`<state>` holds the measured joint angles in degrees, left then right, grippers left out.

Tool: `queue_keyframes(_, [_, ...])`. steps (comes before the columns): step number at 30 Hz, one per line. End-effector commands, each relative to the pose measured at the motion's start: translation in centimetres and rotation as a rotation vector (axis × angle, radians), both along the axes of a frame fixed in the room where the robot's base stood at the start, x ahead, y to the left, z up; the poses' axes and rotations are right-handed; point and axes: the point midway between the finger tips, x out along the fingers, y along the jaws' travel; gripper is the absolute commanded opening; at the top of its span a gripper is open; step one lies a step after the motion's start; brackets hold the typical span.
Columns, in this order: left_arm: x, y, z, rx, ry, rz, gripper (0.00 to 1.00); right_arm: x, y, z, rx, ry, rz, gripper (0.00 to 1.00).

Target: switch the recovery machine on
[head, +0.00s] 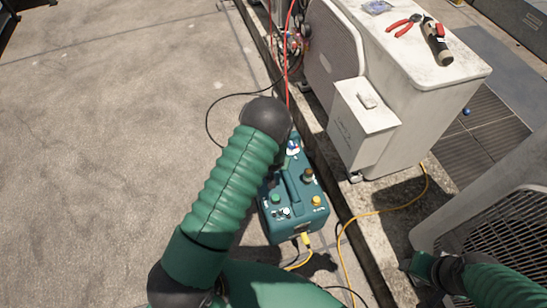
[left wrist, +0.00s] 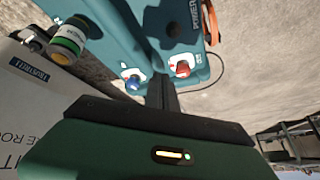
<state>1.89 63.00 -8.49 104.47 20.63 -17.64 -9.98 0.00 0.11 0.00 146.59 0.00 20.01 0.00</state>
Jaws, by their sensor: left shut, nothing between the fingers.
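The teal recovery machine (head: 313,222) stands on the roof floor, partly covered by my left arm. Its top carries a handle, a green button (head: 276,198), a yellow knob (head: 317,200) and a dark-capped fitting (head: 308,175). My left gripper is hidden behind its arm in the head view. In the left wrist view, the left gripper (left wrist: 162,92) is shut and empty, its fingers pointing toward the machine between a blue knob (left wrist: 133,82) and a red knob (left wrist: 182,69); contact is unclear.
A white condenser (head: 430,85) stands right of the machine, with red pliers (head: 403,25) and a dark tool (head: 437,42) on top. A yellow cord (head: 385,211) and a black hose cross the floor. Open concrete lies to the left.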

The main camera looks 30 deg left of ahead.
Motion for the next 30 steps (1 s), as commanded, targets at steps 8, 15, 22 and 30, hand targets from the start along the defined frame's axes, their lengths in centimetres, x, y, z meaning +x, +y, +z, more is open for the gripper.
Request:
queue_keyframes(8, [-3.5,-2.7,4.0,0.001,-0.002,-0.001,0.0,0.0,0.0,2.6,0.0,0.0,0.0,0.51])
queue_keyframes(15, [-4.3,-3.2,4.4,0.001,-0.002,0.0,0.0,0.0,0.0,2.7,0.0,0.0,0.0,0.51])
queue_keyframes(22, [-4.2,-3.2,4.4,0.002,-0.003,0.0,0.0,0.0,0.0,2.7,0.0,0.0,0.0,0.51])
queue_keyframes(30, [-4.3,-4.5,6.7,-0.037,0.007,-0.014,0.0,0.0,0.0,2.8,0.0,0.0,0.0,0.51])
